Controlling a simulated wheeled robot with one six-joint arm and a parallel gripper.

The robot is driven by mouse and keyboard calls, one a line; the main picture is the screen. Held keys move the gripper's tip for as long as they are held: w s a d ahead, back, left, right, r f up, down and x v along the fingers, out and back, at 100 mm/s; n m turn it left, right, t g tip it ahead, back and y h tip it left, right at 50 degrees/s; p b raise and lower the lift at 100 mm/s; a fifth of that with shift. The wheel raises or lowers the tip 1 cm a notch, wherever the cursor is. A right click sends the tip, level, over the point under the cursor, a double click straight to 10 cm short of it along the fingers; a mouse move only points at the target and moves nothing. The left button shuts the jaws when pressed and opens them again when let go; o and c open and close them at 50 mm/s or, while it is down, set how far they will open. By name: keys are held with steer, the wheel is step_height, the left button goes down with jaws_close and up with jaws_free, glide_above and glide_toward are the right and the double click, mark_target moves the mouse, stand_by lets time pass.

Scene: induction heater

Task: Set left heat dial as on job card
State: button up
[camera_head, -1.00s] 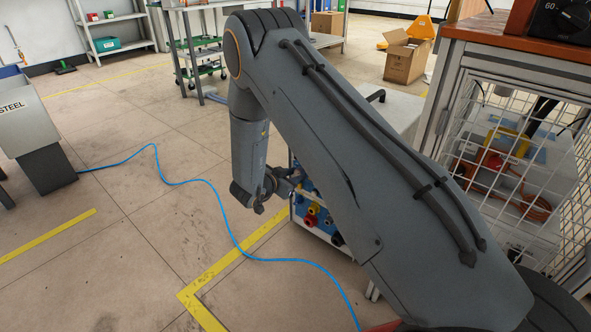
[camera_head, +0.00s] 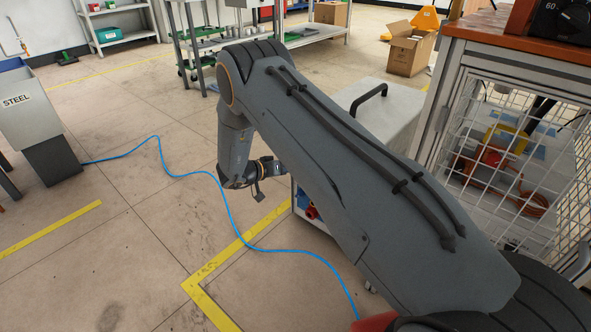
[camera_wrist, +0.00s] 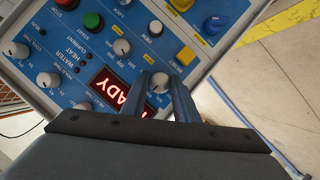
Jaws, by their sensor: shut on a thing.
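In the wrist view, the blue control panel (camera_wrist: 108,25) of the heater fills the upper left, its lettering upside down. My gripper (camera_wrist: 160,80) has its two fingers on either side of a pale grey dial (camera_wrist: 158,83) and is shut on it. The dial's label and its setting are hidden or too small to read. Other grey dials stand nearby, one above (camera_wrist: 122,46) and two to the left, (camera_wrist: 48,80) and (camera_wrist: 82,106). A red lit display (camera_wrist: 108,90) is partly covered by the left finger. No job card can be made out.
In the head view, my arm covers most of the heater cabinet (camera_head: 400,105), which has a black handle on top. A wire-mesh bench (camera_head: 520,140) stands close on the right. A blue hose (camera_head: 225,200) crosses the floor. The floor to the left is open.

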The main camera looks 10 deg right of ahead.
steer(key=shift+n, duration=0.3)
steer(key=shift+w, duration=0.1)
steer(key=o, duration=1.1)
steer(key=shift+c, duration=0.2)
steer(key=p+v, duration=0.2)
steer(key=v, duration=0.6)
